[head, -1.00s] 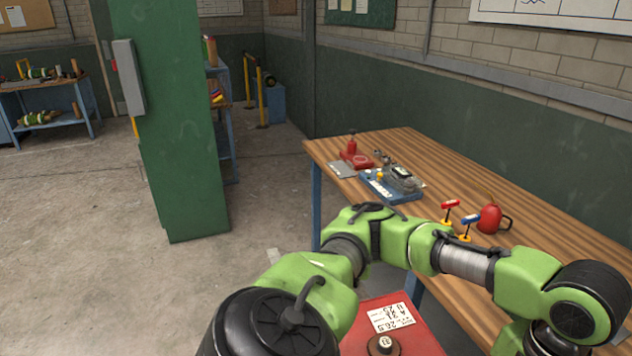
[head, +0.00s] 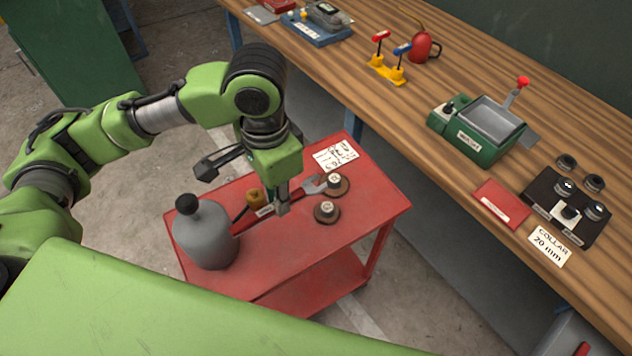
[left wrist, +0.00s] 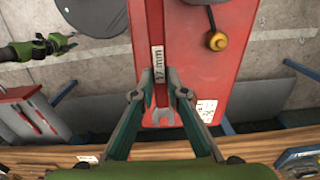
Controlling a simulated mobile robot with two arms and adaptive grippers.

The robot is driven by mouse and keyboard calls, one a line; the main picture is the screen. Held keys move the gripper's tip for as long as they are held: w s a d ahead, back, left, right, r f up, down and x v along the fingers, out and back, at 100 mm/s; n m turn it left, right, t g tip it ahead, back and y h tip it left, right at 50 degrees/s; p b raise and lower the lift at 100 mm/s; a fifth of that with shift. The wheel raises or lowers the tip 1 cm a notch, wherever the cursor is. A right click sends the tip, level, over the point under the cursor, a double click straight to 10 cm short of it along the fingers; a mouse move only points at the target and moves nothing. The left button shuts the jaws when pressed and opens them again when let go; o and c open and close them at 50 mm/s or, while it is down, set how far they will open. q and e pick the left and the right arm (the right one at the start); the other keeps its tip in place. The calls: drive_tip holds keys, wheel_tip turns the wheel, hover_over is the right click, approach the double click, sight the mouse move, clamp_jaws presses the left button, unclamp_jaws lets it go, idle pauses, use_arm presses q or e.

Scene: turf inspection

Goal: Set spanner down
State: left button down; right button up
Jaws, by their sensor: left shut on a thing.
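The spanner (head: 313,184) has a grey open jaw and a red handle; its label reads 17 mm in the left wrist view (left wrist: 157,65). My left gripper (head: 283,206) points down over the red cart (head: 372,207) and is shut on the spanner's handle near the jaw end. The fingers (left wrist: 160,90) show on both sides of the handle in the left wrist view. The spanner lies low over the cart top; I cannot tell whether it touches. A green and black arm end, probably my right gripper (left wrist: 58,43), is small at the left of the left wrist view.
A grey flask (head: 205,238) stands at the cart's left, by the handle. Two round knobbed weights (head: 326,212) sit close to the jaw. A brass knob (head: 255,197) and paper label (head: 335,154) are behind. The wooden bench (head: 440,80) holds several instruments.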

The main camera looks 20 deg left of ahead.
use_arm(q)
drive_tip(key=shift+d+f+m, duration=0.2)
drive_tip(key=shift+m, duration=0.4)
drive_tip(key=shift+d+f+m, duration=0.15)
drive_tip(key=shift+d+m, duration=0.05)
drive_tip(key=shift+m, duration=0.4)
drive_tip(key=d+f+m, duration=0.2)
drive_tip(key=d+m, duration=0.2)
drive_tip(key=m, duration=0.7)
drive_tip(key=m+p, duration=0.2)
drive_tip(key=m, duration=0.3)
hover_over(294, 206)
drive_tip(key=s, duration=0.1)
drive_tip(key=f, duration=0.9)
drive_tip(key=shift+d+f, duration=0.35)
drive_tip(key=shift+f, duration=0.05)
drive_tip(key=shift+w+a+f, duration=0.25)
drive_tip(key=shift+w+f, duration=0.05)
drive_tip(key=shift+f, duration=0.25)
wheel_tip(294, 206, down, 3)
drive_tip(key=shift+w+a+r+p, duration=0.1)
drive_tip(key=shift+p, duration=0.65)
drive_tip(key=shift+f, duration=0.35)
drive_tip(key=shift+f, duration=0.15)
